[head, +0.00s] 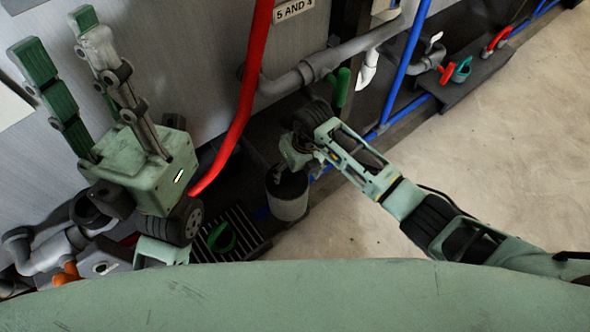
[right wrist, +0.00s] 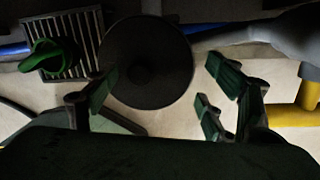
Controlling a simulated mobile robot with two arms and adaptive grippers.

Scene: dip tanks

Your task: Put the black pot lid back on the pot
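A grey cylindrical pot (head: 287,203) stands on the floor-level ledge in the head view, with a dark top partly hidden by my right gripper. In the right wrist view a round black disc with a small darker centre, which looks like the black pot lid (right wrist: 165,70), lies below my right gripper (right wrist: 165,85). I cannot tell whether it sits fully on the pot. The right fingers are apart on either side of the disc, with a clear gap on the right. My left gripper (head: 57,33) is raised at the upper left, open and empty, away from the pot.
A slotted grate (head: 243,222) with a green valve handle (head: 222,237) lies left of the pot. A red hose (head: 245,100), grey pipes (head: 330,60) and blue pipes (head: 405,65) run behind. Bare concrete floor (head: 490,140) is free at the right.

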